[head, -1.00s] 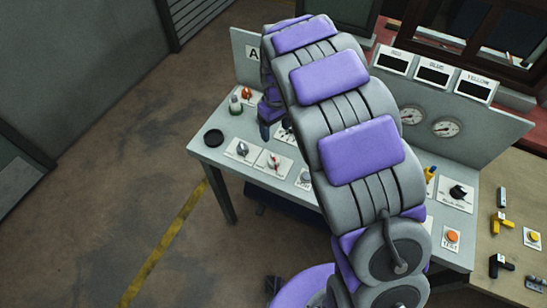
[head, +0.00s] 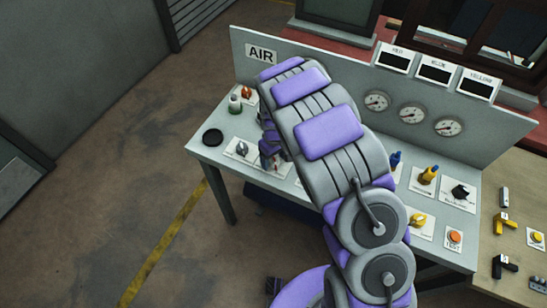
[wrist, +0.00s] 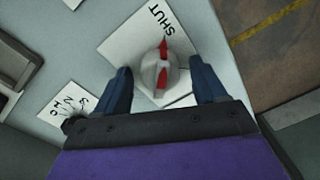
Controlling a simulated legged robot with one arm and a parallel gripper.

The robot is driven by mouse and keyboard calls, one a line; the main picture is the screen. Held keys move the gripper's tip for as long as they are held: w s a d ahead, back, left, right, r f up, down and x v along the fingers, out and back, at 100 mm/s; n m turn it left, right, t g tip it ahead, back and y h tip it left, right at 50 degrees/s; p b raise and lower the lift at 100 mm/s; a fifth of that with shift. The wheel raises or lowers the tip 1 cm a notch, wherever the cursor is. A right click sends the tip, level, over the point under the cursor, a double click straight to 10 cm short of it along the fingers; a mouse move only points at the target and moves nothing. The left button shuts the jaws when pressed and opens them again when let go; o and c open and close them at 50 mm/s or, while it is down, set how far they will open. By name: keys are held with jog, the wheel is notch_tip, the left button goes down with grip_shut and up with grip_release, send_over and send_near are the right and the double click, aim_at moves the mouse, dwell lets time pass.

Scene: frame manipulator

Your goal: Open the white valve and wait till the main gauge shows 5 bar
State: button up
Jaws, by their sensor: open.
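In the wrist view a white round valve knob (wrist: 158,76) with a red pointer sits on a white plate (wrist: 118,48) marked SHUT. The pointer runs toward the SHUT side. My gripper (wrist: 164,80) is open, with one dark blue finger on each side of the knob; I cannot tell whether they touch it. In the head view my gripper (head: 271,160) is low over the left part of the bench and hides most of this valve. Three gauges (head: 376,101) (head: 412,113) (head: 447,126) stand on the back panel; their readings are too small to tell, and which is main is not clear.
A grey knob (head: 242,149) and a black round disc (head: 213,137) are left of my gripper. A red-topped fitting (head: 247,92) stands behind. Blue (head: 396,161) and yellow (head: 428,175) valves and an orange TEST button (head: 455,237) are on the right.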

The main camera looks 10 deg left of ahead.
jog(key=shift+c, duration=0.4)
jog(key=c, duration=1)
jog(key=m+p, duration=0.1)
jog(key=m, duration=0.3)
jog(key=shift+p, duration=0.4)
jog(key=m+p, duration=0.1)
jog(key=m, duration=0.4)
jog(key=m+p, duration=0.1)
jog(key=m, duration=0.3)
jog(key=shift+m+p, duration=0.3)
jog(key=shift+p, duration=0.1)
jog(key=shift+m+t+p, duration=0.3)
jog(key=shift+m+p, duration=0.05)
jog(key=shift+m, duration=1.75)
